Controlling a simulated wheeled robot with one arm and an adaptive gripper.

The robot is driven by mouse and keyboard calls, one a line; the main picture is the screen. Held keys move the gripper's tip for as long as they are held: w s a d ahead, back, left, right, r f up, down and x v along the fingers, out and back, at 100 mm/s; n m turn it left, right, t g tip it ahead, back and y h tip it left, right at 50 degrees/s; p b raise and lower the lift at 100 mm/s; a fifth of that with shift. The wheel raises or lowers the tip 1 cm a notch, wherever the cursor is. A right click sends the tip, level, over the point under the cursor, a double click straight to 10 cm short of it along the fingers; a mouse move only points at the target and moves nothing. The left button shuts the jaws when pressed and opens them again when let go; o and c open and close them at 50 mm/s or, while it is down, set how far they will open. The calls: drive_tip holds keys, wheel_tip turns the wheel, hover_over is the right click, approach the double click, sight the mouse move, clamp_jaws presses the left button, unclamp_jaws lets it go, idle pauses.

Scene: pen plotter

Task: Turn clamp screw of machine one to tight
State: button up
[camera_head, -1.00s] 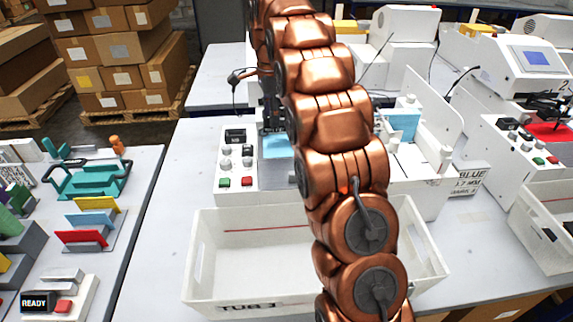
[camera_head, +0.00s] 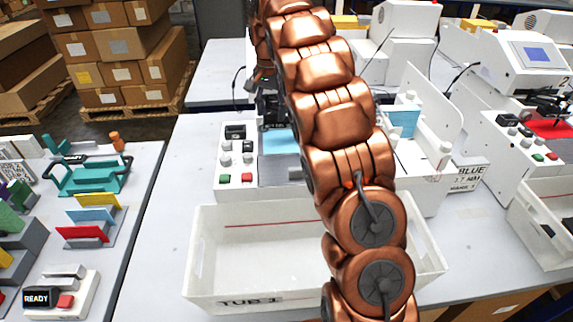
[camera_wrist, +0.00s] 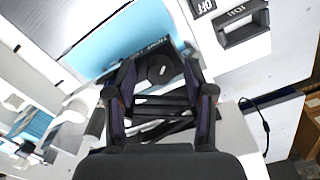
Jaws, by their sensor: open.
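Machine one (camera_head: 237,160) is the white unit left of my arm, with a control panel and a light blue sheet (camera_head: 280,143). The sheet also shows in the wrist view (camera_wrist: 120,40). In the wrist view the clamp screw (camera_wrist: 162,72) is a dark round head with a pale slot, on a black block with small white lettering that I cannot read. My gripper (camera_wrist: 160,76) is open, its two fingers on either side of the screw head. Contact cannot be told. In the head view my gripper (camera_head: 271,107) is at the sheet's far edge, partly hidden by my arm.
A white tub (camera_head: 225,295) marked TUB 1 stands in front of machine one. A second plotter (camera_head: 530,60) is at right. The side table at left holds a teal tray (camera_head: 95,176), coloured plates (camera_head: 90,218) and a READY box (camera_head: 40,297). Bare tabletop (camera_head: 170,200) lies left of machine one.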

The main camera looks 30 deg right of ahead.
sight(271, 112)
drive_tip(key=n, duration=0.2)
drive_tip(key=shift+n+b, duration=0.3)
drive_tip(key=shift+w+r+n, duration=0.15)
drive_tip(key=shift+n, duration=0.15)
wheel_tip(271, 112, up, 2)
drive_tip(key=shift+r, duration=0.1)
wheel_tip(271, 112, up, 6)
drive_tip(key=p, duration=0.4)
drive_tip(key=shift+a, duration=0.1)
drive_tip(key=s+a+f+n+p, duration=0.1)
drive_tip(key=s+a, duration=0.4)
drive_tip(key=s, duration=0.9)
drive_tip(key=s+a+f+n+g, duration=0.1)
drive_tip(key=s+a+n, duration=0.2)
drive_tip(key=s, duration=1.1)
drive_tip(key=shift+s+a+p, duration=0.3)
drive_tip(key=shift+a+p, duration=0.1)
drive_tip(key=shift+a, duration=0.6)
